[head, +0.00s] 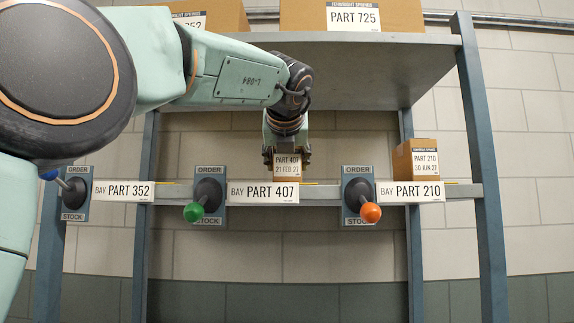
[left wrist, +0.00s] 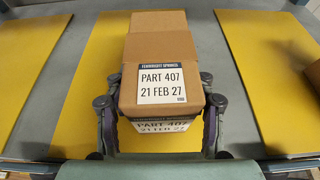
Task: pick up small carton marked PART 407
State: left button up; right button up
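The small brown carton marked PART 407, 21 FEB 27 (head: 288,168) is at the middle bay, behind the BAY PART 407 sign; its base is hidden in the head view. My left gripper (head: 287,158) reaches it from above, with one finger on each side. In the left wrist view the carton (left wrist: 135,95) shows a label on its top and another on its front. The fingers of the left gripper (left wrist: 162,132) lie close along both sides; whether they press on it cannot be told. My right gripper is out of view.
A PART 210 carton (head: 425,158) stands at the right bay. Larger cartons, one marked PART 725 (head: 400,14), sit on the upper shelf (head: 370,90) above my arm. Levers with a green knob (head: 194,212) and an orange knob (head: 371,212) jut from the front rail.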

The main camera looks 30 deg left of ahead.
pick_arm(q)
jog(key=shift+w+f, duration=0.15)
jog(key=shift+w, duration=0.15)
jog(key=c, duration=0.4)
jog(key=shift+d+f, duration=0.1)
grip_shut()
